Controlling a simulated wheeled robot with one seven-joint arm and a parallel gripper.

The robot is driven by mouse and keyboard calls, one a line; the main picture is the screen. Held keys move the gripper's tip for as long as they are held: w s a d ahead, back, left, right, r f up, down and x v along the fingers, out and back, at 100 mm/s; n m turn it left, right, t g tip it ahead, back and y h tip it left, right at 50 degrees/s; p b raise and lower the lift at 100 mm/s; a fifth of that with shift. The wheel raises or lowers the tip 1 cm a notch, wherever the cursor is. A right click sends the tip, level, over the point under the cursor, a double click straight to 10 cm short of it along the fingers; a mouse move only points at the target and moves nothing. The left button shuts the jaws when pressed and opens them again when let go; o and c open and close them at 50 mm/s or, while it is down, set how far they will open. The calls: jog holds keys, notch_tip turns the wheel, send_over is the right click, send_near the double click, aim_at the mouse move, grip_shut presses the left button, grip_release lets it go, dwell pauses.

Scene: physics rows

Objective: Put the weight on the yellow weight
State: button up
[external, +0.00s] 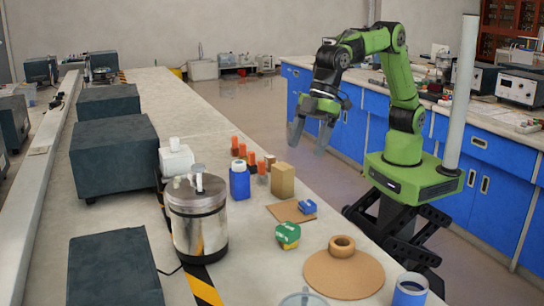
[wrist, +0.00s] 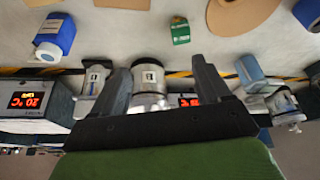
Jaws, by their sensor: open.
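A small green block with a yellow patch (external: 288,236) sits on the bench; the green block also shows at the top of the wrist view (wrist: 180,32). A small blue block (external: 307,206) rests on a thin brown square mat (external: 284,212) behind it. I cannot tell for certain which of these is the weight or the yellow weight. My gripper (external: 309,141) is open and empty, raised well away from these blocks. Its two dark fingers are spread apart in the wrist view (wrist: 158,70), with nothing held between them.
A brown disc (external: 343,279) with a ring (external: 342,243), a blue cup (external: 411,291), a blue bottle (external: 239,182), a tan block (external: 282,180) and several orange-topped items crowd the bench. A metal pot (external: 197,225) and dark boxes stand left. Bare bench surrounds the green block.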

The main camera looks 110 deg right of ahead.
jog(key=s+d+r+m, duration=0.1)
jog(key=s+d+r, duration=0.5)
jog(key=s+d, duration=0.3)
jog(key=s+d+f+m, duration=0.1)
jog(key=s+d, duration=0.3)
jog(key=s, duration=0.7)
jog(key=s+d+f+m+t+h, duration=0.1)
jog(key=s+d, duration=0.3)
jog(key=s, duration=0.8)
jog(key=shift+s+f+m, duration=0.3)
jog(key=shift+f+m, duration=0.1)
jog(key=shift+f, duration=0.3)
jog(key=shift+r, duration=0.1)
